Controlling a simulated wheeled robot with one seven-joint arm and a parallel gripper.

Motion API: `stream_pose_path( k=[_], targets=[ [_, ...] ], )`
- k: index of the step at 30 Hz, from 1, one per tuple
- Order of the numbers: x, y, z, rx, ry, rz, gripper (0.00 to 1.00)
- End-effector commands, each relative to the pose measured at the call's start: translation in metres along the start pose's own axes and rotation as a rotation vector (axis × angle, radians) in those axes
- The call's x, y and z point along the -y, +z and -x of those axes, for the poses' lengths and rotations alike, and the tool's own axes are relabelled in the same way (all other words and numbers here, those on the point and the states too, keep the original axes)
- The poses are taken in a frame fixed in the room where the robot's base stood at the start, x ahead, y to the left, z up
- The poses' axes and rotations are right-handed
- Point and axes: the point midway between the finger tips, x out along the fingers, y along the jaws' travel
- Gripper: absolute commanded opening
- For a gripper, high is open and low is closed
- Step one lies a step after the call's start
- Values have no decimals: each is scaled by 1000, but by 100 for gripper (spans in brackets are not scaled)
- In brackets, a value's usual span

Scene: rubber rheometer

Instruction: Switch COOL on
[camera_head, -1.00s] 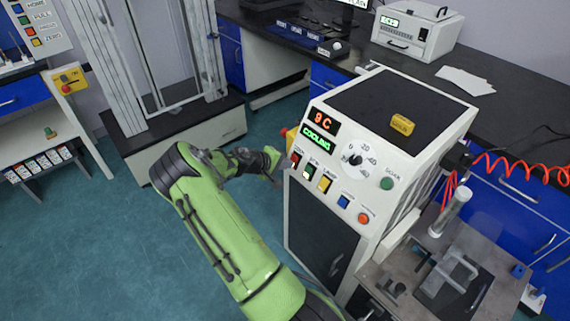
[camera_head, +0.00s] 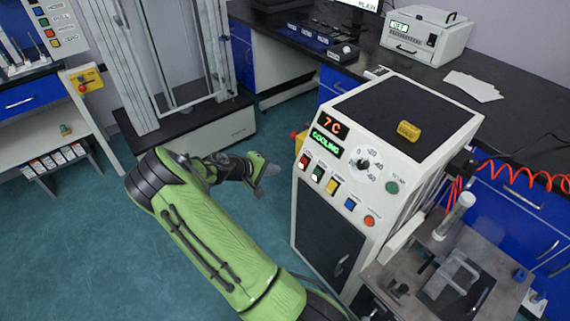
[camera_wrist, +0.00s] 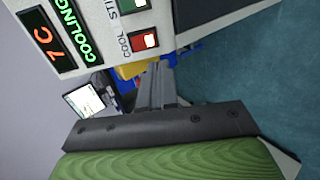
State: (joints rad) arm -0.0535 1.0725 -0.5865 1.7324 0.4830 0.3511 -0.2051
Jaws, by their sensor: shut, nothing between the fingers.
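The COOL switch (camera_head: 304,161) is a red rocker at the left end of the switch row on the white machine's front panel. In the wrist view the COOL switch (camera_wrist: 145,41) looks brightly lit. The display (camera_head: 327,138) above it reads 7 C in orange and COOLING in green. My gripper (camera_head: 262,190) is shut and empty, to the left of the panel and apart from it. In the wrist view the shut fingers (camera_wrist: 158,80) show below the switch, with a gap between.
A green STIR switch (camera_head: 317,174), a yellow switch (camera_head: 333,187) and a blue button (camera_head: 350,204) follow along the row. A dial (camera_head: 362,164) sits above them. A yellow block (camera_head: 408,131) lies on the machine's top. Open floor lies left of the machine.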

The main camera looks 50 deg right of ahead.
Motion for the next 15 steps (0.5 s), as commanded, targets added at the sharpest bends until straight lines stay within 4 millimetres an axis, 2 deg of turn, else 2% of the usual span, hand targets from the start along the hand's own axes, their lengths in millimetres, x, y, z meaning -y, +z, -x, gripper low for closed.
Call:
stream_pose_path(
  k=[1,6,15],
  targets=[
    [2,-1,12,-3,-1,4,0],
    [9,0,33,-2,-1,1,0],
    [11,0,36,-1,-1,1,0]
  ],
)
